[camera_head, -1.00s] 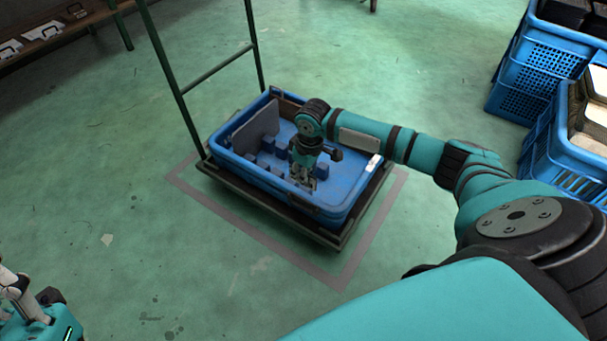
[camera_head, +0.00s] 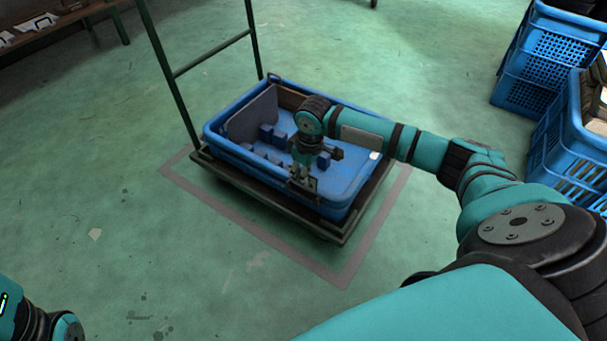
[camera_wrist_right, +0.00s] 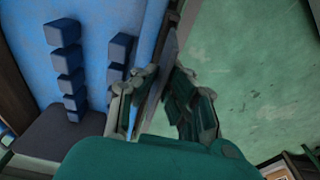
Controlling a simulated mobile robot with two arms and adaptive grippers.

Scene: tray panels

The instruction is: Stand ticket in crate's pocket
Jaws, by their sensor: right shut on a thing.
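The blue crate (camera_head: 243,158) sits on a low dark cart. My right gripper (camera_head: 302,186) is at the crate's near long wall, pointing down. It is shut on a thin dark card, apparently the ticket (camera_head: 312,185), beside the wall's rim. In the right wrist view, the fingers (camera_wrist_right: 160,100) close on a thin grey plate (camera_wrist_right: 172,55) seen nearly edge-on, with the crate's inside to the left and floor to the right. The pocket cannot be made out; whether the card is inside it cannot be told. The left gripper is out of view.
A grey panel (camera_head: 253,116) and several dark blue blocks (camera_head: 267,131) stand in the crate. The cart's green handle frame (camera_head: 180,95) rises at its far left. Blue crates (camera_head: 540,75) stand at the right. Floor in front is clear.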

